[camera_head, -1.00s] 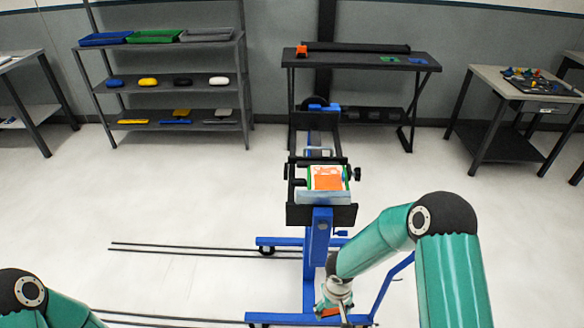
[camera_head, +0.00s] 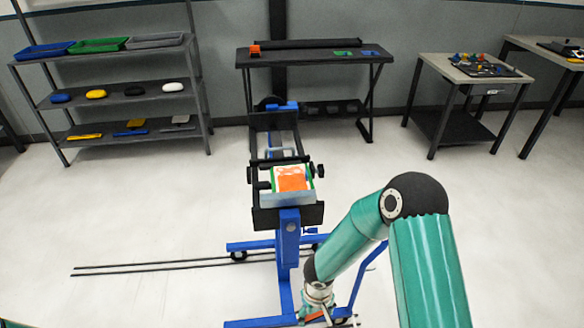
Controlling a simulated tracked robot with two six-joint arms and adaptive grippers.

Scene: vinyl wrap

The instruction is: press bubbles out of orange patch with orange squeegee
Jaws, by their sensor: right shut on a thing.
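The orange patch (camera_head: 291,178) lies on a white and green-edged board on the blue and black stand. Pale marks show on its upper part; single bubbles are too small to make out. My right gripper (camera_head: 328,317) is low at the bottom edge of the head view, in front of the stand and well apart from the patch. It is shut on a thin orange thing, apparently the orange squeegee (camera_head: 314,317), mostly hidden by the gripper and cut by the frame. My left gripper is out of view.
The stand's blue base (camera_head: 262,322) spreads over the floor near my right arm. A shelf (camera_head: 125,97) with trays and coloured blocks is at the left. A dark table (camera_head: 310,59) stands behind, a side table (camera_head: 440,70) to its right. Floor at the left is mostly clear.

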